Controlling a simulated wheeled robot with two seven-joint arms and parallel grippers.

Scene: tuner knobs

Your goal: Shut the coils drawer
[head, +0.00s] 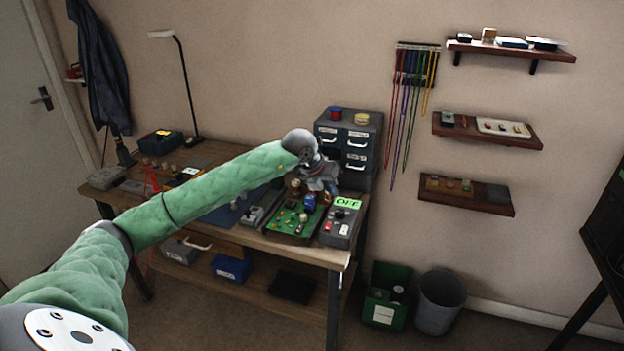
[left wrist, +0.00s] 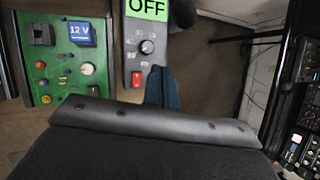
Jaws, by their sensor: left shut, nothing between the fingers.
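A grey drawer cabinet (head: 367,135) with white handles and small labels stands at the back right of the workbench. I cannot read the labels, so I cannot tell which drawer is the coils drawer. My left arm reaches across the bench, and my left gripper (head: 322,180) is shut and empty in front of the cabinet's lower left part. The gripper and wrist hide that part, and how far any drawer there stands out is unclear. The left wrist view looks down past the dark gripper body, with the fingers (left wrist: 163,88) beside the grey control box; no drawer shows clearly there.
Below the gripper are a green circuit board (head: 297,217) and the grey box with an OFF display (head: 343,222). A red cup (head: 335,114) and a yellowish roll (head: 361,119) stand on the cabinet. Coloured leads (head: 407,105) hang right of it. A bin (head: 438,300) stands on the floor.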

